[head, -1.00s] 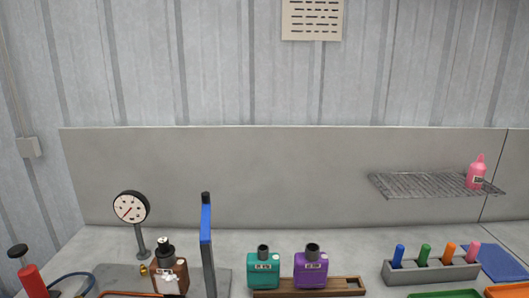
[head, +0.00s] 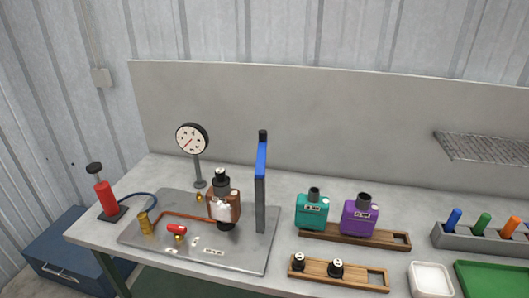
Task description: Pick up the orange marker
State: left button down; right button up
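The orange marker (head: 510,227) stands upright in a grey holder (head: 478,240) at the right edge of the head view. A green marker (head: 482,223) and a blue marker (head: 453,219) stand to its left in the same holder. The right end of the holder is cut off by the frame edge. Neither of my grippers shows in this view.
A green tray (head: 490,280) and a white tray (head: 431,280) lie in front of the holder. A wire shelf (head: 485,147) hangs above the holder. A metal plate with a gauge (head: 192,138) fills the left.

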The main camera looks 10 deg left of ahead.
aim_at(514, 222)
jog(key=z, duration=1.25)
jog(key=i+j+z, duration=0.1)
jog(key=i+z, duration=0.15)
jog(key=i, duration=0.05)
